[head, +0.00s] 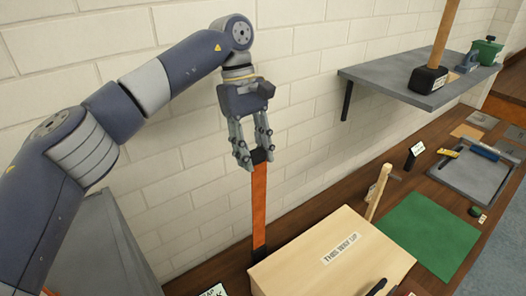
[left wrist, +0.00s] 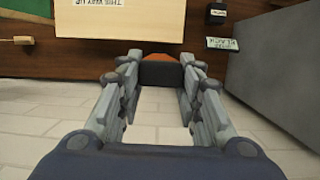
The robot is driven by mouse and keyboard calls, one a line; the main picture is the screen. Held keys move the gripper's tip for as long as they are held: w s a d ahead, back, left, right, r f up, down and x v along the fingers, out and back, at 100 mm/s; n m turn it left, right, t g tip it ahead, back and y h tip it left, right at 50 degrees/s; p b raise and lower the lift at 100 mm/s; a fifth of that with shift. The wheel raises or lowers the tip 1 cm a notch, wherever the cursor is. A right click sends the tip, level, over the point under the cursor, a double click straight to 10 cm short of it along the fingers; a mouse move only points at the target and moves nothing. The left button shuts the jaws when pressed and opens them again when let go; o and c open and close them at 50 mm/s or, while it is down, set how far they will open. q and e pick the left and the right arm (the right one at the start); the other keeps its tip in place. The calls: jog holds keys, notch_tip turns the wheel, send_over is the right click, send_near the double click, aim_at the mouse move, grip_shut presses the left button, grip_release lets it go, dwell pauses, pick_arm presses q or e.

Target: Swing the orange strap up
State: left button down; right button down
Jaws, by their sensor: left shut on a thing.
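The orange strap (head: 259,205) stands upright in the head view, from a dark base at the wooden box's left back corner up to my left gripper. My left gripper (head: 257,158) points down and is shut on the strap's black end. In the left wrist view the black end (left wrist: 164,75) lies between the fingertips, with a little orange (left wrist: 160,57) showing beyond it. My right gripper is not in view.
A grey wall shelf (head: 400,88) holds a mallet (head: 428,78). The brick wall is close behind the strap.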

pick_arm(q)
jog(key=shift+w+a+f, duration=0.45)
jog(key=shift+a+f, duration=0.05)
jog(key=shift+f, duration=0.15)
jog(key=c, duration=1.4)
grip_release()
jog(key=shift+o, duration=1.4)
jog(key=shift+w, duration=0.15)
jog(key=v, duration=0.7)
jog(key=shift+w+a+r, duration=0.15)
jog(key=shift+w+r, duration=0.05)
jog(key=shift+w, duration=0.2)
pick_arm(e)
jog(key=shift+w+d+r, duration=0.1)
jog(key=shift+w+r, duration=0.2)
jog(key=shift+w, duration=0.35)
